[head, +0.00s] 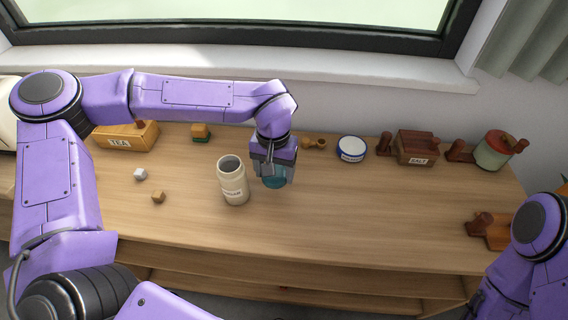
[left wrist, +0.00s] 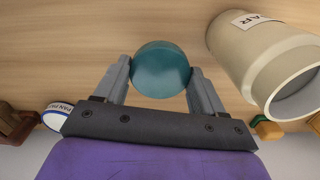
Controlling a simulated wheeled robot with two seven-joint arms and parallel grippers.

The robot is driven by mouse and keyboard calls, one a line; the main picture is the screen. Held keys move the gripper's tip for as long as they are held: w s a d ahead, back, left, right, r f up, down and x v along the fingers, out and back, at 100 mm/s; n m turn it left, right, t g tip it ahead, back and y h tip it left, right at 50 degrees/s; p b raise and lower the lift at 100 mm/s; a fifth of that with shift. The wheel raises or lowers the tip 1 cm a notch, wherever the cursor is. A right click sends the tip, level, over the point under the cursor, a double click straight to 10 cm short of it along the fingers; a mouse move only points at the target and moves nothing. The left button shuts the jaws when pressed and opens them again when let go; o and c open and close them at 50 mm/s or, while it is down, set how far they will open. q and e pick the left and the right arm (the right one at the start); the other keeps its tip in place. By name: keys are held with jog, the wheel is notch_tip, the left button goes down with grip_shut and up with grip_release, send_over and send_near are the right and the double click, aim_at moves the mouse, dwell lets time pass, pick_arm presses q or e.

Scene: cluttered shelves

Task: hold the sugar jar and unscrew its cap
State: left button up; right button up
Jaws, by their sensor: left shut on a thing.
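The sugar jar (head: 234,185) is cream, labelled, and stands upright on the wooden counter with its dark mouth open. It also shows in the left wrist view (left wrist: 250,55), at the right. My left gripper (head: 273,180) points down just right of the jar, apart from it. It is shut on a round teal cap (left wrist: 161,70), whose lower part also shows in the head view (head: 275,183). I cannot tell how far the cap is above the counter. Nothing grips the jar. My right arm enters at the lower right; its gripper is out of view.
A wooden tea box (head: 127,136), a yellow-green block (head: 200,132) and two small cubes lie left. A blue-rimmed white tin (head: 352,149), a salt box (head: 416,148) and a red-lidded jar (head: 494,151) stand right. The counter (head: 350,220) is clear at front centre.

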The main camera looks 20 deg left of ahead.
pick_arm(q)
jog(key=s+d+r+n+p, duration=0.1)
jog(key=s+r+n+p, duration=0.25)
jog(key=s, duration=0.35)
jog(key=s+d+r+n+p, duration=0.1)
jog(key=s+r+n+p, duration=0.15)
jog(key=s+r, duration=0.3)
jog(key=p, duration=0.1)
send_over(272, 183)
jog(key=s, duration=0.3)
notch_tip(272, 183, down, 4)
jog(key=w+f, duration=0.1)
jog(key=f, duration=0.1)
jog(key=w+f, duration=0.2)
jog(key=w+a+f, duration=0.1)
jog(key=w+f, duration=0.1)
jog(key=shift+f, duration=0.1)
jog(key=shift+w+f, duration=0.2)
jog(key=shift+f, duration=1.55)
pick_arm(e)
notch_tip(272, 183, up, 9)
jog(key=shift+s, duration=0.3)
pick_arm(q)
jog(key=shift+f, duration=0.1)
pick_arm(e)
jog(key=shift+r, duration=0.1)
pick_arm(q)
jog(key=o, duration=0.9)
